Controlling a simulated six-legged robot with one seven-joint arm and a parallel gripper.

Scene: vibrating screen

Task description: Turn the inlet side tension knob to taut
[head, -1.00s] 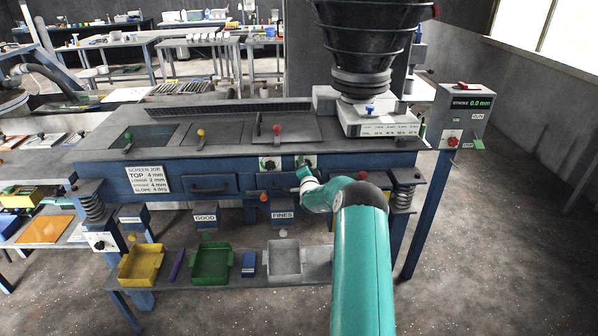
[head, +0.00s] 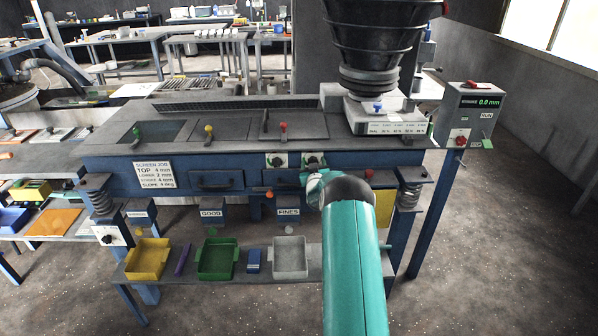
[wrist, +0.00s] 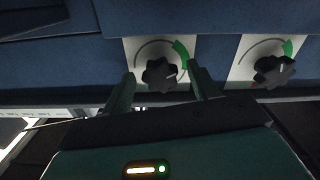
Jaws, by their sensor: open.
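Two black lobed knobs sit on pale plates with dial arcs ending in green. In the wrist view, the left knob (wrist: 160,75) lies between the fingers of my open gripper (wrist: 164,85); contact cannot be told. Its small pale mark points right, near the lower end of the green arc. The right knob (wrist: 275,68) is outside the fingers, its mark pointing roughly up. In the head view, the left plate (head: 277,160) and right plate (head: 313,160) sit on the blue front beam. My gripper (head: 312,178) is just below the right plate, partly hidden by my arm. Knob labels are unreadable.
A drawer (head: 216,181) is left of the plates. A red-tipped lever (head: 283,127) stands on the deck above. A black hopper (head: 372,45) rises at the right. Yellow (head: 148,258), green (head: 217,258) and grey (head: 290,257) bins stand on the shelf below.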

